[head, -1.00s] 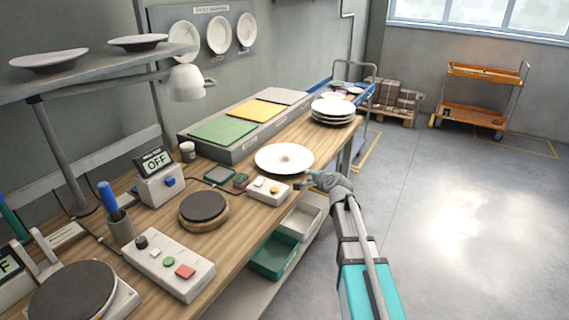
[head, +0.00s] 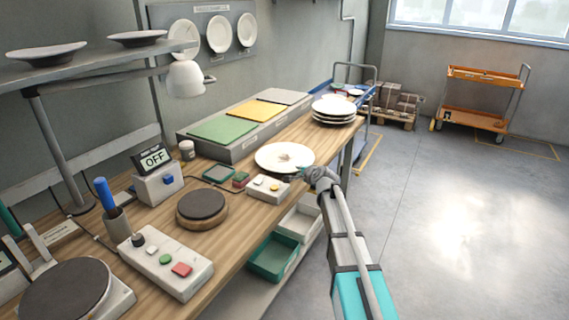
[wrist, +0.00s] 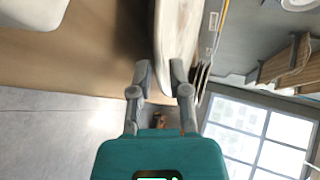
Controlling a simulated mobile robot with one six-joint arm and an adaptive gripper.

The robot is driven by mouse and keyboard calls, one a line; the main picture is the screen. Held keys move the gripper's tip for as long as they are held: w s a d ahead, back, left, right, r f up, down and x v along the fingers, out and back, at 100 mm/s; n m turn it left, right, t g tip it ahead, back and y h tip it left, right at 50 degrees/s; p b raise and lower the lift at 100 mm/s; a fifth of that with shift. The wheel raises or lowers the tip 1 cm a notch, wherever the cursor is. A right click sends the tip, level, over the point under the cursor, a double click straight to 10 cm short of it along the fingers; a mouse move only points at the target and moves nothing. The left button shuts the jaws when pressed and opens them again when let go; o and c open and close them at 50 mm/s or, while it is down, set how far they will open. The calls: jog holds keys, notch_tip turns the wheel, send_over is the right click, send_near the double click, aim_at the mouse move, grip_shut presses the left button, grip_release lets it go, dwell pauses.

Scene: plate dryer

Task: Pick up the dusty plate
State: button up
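The dusty plate (head: 285,157) is white with a brownish smudge in its middle. In the wrist view the plate (wrist: 176,35) is seen nearly edge-on, reaching down to the fingers. My gripper (head: 303,174) is at the plate's near right rim, and its fingertips are small and partly hard to make out there. In the wrist view my gripper (wrist: 161,70) has its two fingers apart, with the rim at the gap between them. I cannot tell whether either finger touches the plate.
A button box (head: 268,189) stands close to the plate's front left. A stack of plates (head: 334,112) stands behind it to the right. A long box with green, yellow and grey pads (head: 222,130) lies behind. The bench edge is beside my gripper, with open floor to the right.

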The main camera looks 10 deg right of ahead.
aim_at(294, 169)
dwell(0.3)
jog(key=shift+b+x, duration=1.05)
jog(key=shift+x, duration=1.6)
jog(key=shift+s, duration=0.1)
grip_shut()
